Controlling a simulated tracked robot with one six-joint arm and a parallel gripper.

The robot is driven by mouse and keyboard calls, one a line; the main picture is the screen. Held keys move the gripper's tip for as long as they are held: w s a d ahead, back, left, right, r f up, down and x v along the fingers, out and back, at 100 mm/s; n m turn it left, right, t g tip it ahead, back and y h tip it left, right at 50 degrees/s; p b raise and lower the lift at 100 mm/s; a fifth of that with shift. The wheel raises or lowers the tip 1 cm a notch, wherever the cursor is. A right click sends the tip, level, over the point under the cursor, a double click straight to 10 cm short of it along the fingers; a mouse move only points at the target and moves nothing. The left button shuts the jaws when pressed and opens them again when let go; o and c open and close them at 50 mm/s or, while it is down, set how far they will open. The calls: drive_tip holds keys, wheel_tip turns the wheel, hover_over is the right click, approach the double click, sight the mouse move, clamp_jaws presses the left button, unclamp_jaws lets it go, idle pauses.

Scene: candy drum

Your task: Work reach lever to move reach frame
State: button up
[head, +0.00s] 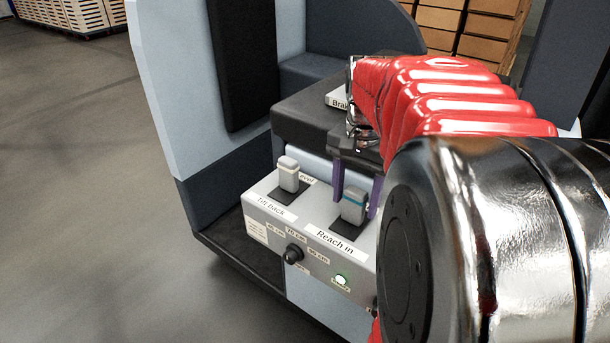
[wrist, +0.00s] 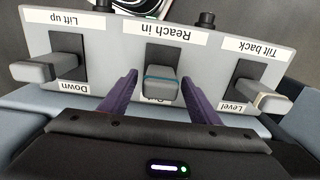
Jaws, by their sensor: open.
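The reach lever (head: 353,206) is a grey lever with a blue band, in a dark slot above the "Reach in" label on a light grey control panel (head: 262,207). In the wrist view the reach lever (wrist: 161,86) stands in the middle. My gripper (head: 356,192) has purple fingers. The fingers, also in the wrist view (wrist: 160,90), are open, one on each side of the reach lever, with a visible gap on both sides. The reach frame cannot be made out in either view.
The tilt lever (head: 288,174) stands left of the reach lever; the lift lever (wrist: 48,71) shows in the wrist view. A black knob (head: 293,253) and a lit green button (head: 341,280) sit on the panel front. Grey floor (head: 90,200) lies open at left.

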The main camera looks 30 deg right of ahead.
drive_tip(key=shift+f, duration=1.35)
drive_tip(key=shift+c, duration=0.2)
clamp_jaws()
